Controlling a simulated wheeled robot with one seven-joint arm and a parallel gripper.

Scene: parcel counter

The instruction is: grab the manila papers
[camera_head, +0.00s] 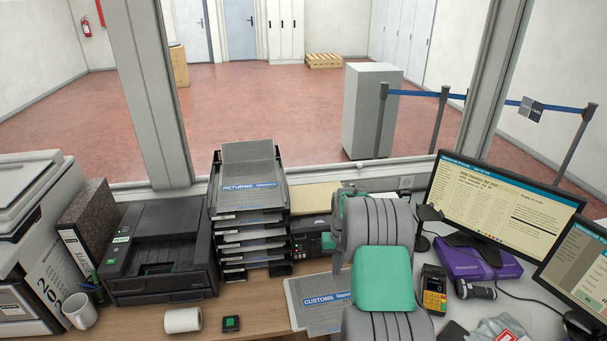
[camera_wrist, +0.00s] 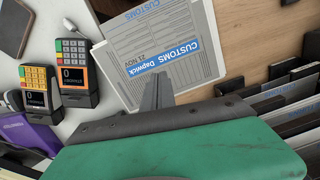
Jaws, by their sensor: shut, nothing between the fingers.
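A flat pale manila stack (camera_head: 312,197) lies behind the customs papers, right of the black letter trays, partly hidden by my arm in the head view. I cannot make it out in the wrist view. My gripper (camera_wrist: 158,88) shows in the wrist view as narrow grey fingers, shut and empty. They overlap the edge of the grey-white customs papers (camera_wrist: 165,45) in that view; I cannot tell the height between them. The same customs papers (camera_head: 322,305) lie on the counter in the head view. There my gripper is hidden behind my arm.
The letter trays (camera_head: 247,235) stand left of the manila stack, with a black printer (camera_head: 158,250) further left. A card terminal (camera_head: 434,290), a purple box (camera_head: 468,262) and a monitor (camera_head: 500,205) stand at right. A window frame (camera_head: 150,95) rises behind the counter.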

